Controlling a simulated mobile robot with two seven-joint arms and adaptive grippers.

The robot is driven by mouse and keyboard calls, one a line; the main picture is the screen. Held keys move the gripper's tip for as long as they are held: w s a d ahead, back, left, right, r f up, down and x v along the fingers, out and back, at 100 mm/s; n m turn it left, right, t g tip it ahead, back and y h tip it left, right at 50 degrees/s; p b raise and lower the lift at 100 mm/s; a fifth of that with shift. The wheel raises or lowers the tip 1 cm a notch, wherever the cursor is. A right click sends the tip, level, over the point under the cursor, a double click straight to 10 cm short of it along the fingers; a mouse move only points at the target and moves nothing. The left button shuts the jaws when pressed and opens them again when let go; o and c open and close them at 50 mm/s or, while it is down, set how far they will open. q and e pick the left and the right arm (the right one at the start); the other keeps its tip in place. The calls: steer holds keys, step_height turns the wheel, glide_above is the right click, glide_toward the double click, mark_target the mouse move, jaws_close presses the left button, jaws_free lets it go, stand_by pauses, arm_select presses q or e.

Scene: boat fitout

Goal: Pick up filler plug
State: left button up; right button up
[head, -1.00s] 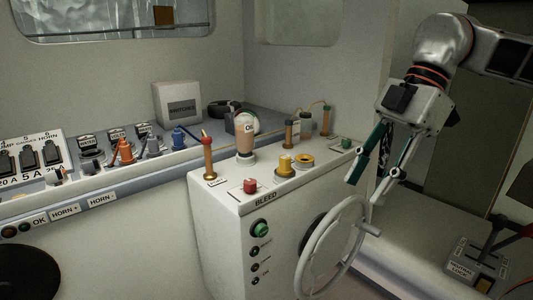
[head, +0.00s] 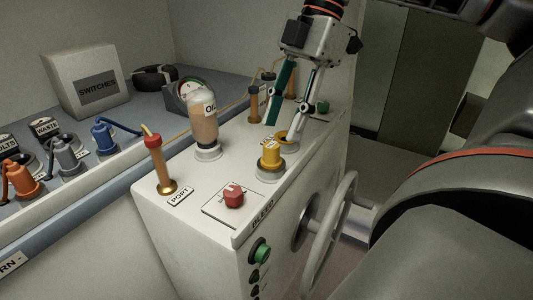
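A yellow plug-like cap (head: 270,156), which I take as the filler plug, stands upright on a pale base on top of the white console (head: 170,207). A yellow ring (head: 288,138) sits just behind it, partly covered by a finger. My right gripper (head: 284,133) points down over the console top, open, with a gap between its teal and white fingers. Its fingertips are close behind the yellow cap, near the ring. Whether they touch either is unclear. Nothing shows held. My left gripper is not in view.
An oil bottle (head: 204,122) and a copper-coloured port fitting (head: 158,165) stand left of the cap. A red knob (head: 234,195) is in front. A handwheel (head: 333,230) juts from the console side. My large grey arm link fills the right.

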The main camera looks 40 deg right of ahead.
mark_target(272, 144)
steer(key=shift+a+p+x, duration=0.2)
steer(key=shift+p+x, duration=0.15)
steer(key=shift+x, duration=2.55)
steer(key=shift+w+r, duration=0.1)
steer(key=shift+w, duration=0.05)
steer(key=c, duration=1)
jaws_close()
